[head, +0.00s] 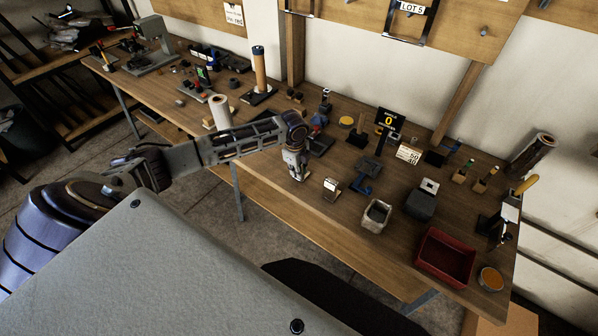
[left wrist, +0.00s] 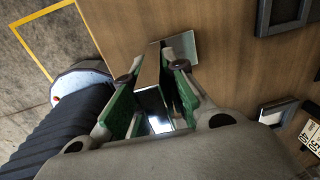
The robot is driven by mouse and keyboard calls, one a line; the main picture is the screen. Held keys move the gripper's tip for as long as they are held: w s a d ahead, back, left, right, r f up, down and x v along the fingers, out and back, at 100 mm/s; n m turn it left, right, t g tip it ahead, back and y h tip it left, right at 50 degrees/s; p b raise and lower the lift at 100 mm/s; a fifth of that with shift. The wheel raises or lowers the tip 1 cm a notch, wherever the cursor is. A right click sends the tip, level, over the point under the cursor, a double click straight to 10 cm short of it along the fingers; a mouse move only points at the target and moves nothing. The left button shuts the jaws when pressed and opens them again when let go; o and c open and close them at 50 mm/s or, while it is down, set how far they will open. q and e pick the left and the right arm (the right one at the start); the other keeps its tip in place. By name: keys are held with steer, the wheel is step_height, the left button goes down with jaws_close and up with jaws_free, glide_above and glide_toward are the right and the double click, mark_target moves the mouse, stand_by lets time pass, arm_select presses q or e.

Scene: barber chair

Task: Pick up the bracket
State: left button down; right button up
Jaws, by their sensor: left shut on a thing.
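My left gripper (head: 297,176) is low over the wooden workbench (head: 272,168), near its front edge. In the left wrist view the gripper (left wrist: 152,112) has its green pads closed on a thin, shiny metal bracket (left wrist: 182,48). A pale flange shows beyond the fingertips and a reflective plate runs between the pads. I cannot tell whether the bracket touches the bench. In the head view I cannot make the bracket out at the fingertips. My right gripper is not in view.
A small pale-faced block (head: 331,188) stands just right of the gripper. Further right are a blue fixture (head: 369,172), a grey bin (head: 376,216) and a red tray (head: 444,262). A paper roll (head: 220,112) stands to the left. A number display (head: 389,122) is behind.

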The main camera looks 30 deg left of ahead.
arm_select(q)
steer(key=shift+r, duration=0.2)
steer(key=shift+r+b, duration=0.3)
steer(key=shift+r, duration=4.55)
steer(key=shift+w+r, duration=0.1)
